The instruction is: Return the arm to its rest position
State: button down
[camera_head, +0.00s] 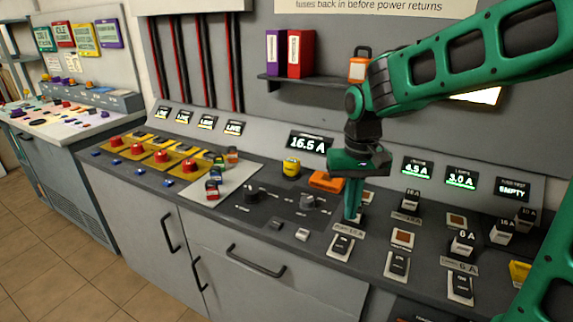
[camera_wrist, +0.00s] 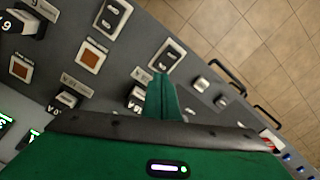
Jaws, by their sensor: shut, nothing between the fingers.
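My green arm reaches in from the right in the head view and bends down over the control desk (camera_head: 225,222). My gripper (camera_head: 352,216) points down with its green fingers together and nothing between them. In the wrist view my gripper (camera_wrist: 162,78) shows as closed green fingers over the desk, near switches and fuses.
Fuses, including one marked 6 A (camera_head: 463,243), stand right of my gripper. Rotary knobs (camera_head: 250,193), an orange block (camera_head: 326,181) and a yellow knob (camera_head: 291,166) lie left. A shelf (camera_head: 285,85) with binders and a lantern-like orange item (camera_head: 359,68) is behind. Tiled floor is clear in front.

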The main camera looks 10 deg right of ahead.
jog(key=s+d+m, duration=0.2)
jog(key=s+d, duration=0.6)
jog(key=s, duration=0.3)
jog(key=s+d+f+m, duration=0.1)
jog(key=s+d+m, duration=0.2)
jog(key=s+d, duration=0.6)
jog(key=s, duration=0.3)
jog(key=shift+d, duration=0.15)
